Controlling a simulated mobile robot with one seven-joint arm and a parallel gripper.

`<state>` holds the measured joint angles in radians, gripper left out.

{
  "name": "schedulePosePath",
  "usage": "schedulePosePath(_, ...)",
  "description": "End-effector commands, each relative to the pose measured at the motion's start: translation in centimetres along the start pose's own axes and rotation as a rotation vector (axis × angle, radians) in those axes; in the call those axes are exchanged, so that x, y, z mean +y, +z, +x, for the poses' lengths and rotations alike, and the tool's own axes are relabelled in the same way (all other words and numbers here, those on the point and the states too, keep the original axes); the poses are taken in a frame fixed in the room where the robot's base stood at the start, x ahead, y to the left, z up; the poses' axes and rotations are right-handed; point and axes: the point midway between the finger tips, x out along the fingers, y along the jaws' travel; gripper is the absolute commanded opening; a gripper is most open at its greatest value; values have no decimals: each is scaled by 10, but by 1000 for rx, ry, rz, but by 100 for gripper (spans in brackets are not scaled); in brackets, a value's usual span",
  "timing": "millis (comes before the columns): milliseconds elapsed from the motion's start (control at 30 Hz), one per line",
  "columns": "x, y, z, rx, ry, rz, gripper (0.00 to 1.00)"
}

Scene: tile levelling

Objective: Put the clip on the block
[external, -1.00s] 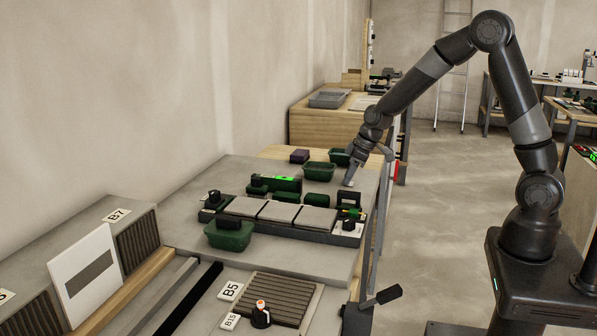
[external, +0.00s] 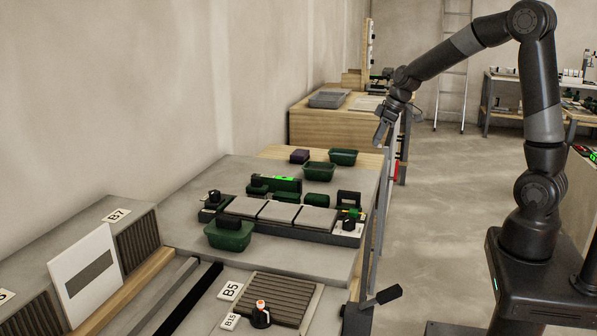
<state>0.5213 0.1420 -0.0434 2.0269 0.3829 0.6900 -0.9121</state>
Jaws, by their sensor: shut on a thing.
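My gripper (external: 380,134) is raised above the far right edge of the worktable (external: 345,262), clear of the surface. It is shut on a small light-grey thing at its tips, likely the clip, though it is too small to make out. Three grey tiles (external: 276,212) lie in a row on a dark base on the table. I cannot tell which piece is the task's block.
Green bins stand in front of the tiles (external: 228,236) and at the back (external: 319,171), (external: 343,157). A black bracket (external: 349,200) stands at the right end of the base.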

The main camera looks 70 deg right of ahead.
Motion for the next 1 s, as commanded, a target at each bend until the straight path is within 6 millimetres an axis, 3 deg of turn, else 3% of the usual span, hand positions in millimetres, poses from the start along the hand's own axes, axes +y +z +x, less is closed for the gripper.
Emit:
schedulePosePath(600, 116, -142, 24, 2, 17, 43, 13)
schedulePosePath(800, 147, -173, 34, 1, 26, 64, 13)
schedulePosePath(1000, 162, -186, 39, 1, 32, 77, 13)
